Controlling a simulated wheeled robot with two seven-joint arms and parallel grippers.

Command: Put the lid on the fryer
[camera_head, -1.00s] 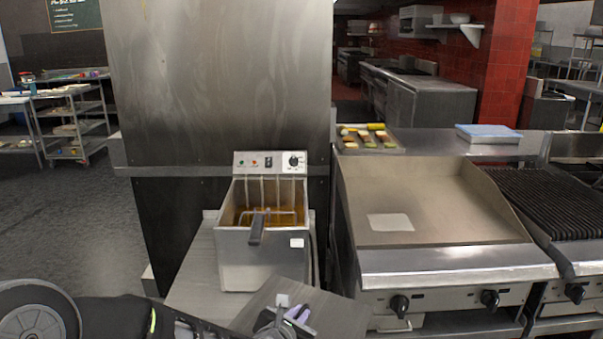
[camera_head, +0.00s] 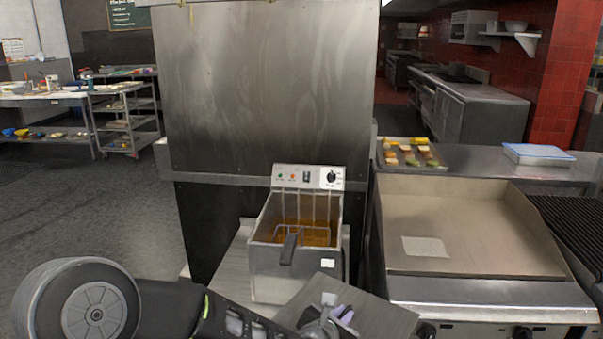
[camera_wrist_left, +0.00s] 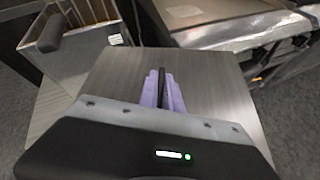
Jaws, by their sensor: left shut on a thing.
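The fryer (camera_head: 282,277) is a steel box on a counter, with a control panel at its back. Its top is uncovered, and a wire basket with a dark handle (camera_head: 289,249) sits in the brown oil. The lid (camera_head: 388,318) is a flat grey metal plate in front of and to the right of the fryer, low in the head view. My left gripper (camera_head: 340,314) is shut on the lid's dark handle; its purple fingers (camera_wrist_left: 163,90) clasp the handle in the wrist view, above the lid plate (camera_wrist_left: 215,75). The fryer (camera_wrist_left: 80,58) stands at upper left there. My right gripper is not in view.
A flat-top griddle (camera_head: 470,235) stands right of the fryer, with a grill (camera_head: 575,225) beyond it. A tall steel panel (camera_head: 265,90) rises behind the fryer. A food tray (camera_head: 412,155) and a blue-lidded container (camera_head: 538,154) lie on the ledge behind the griddle.

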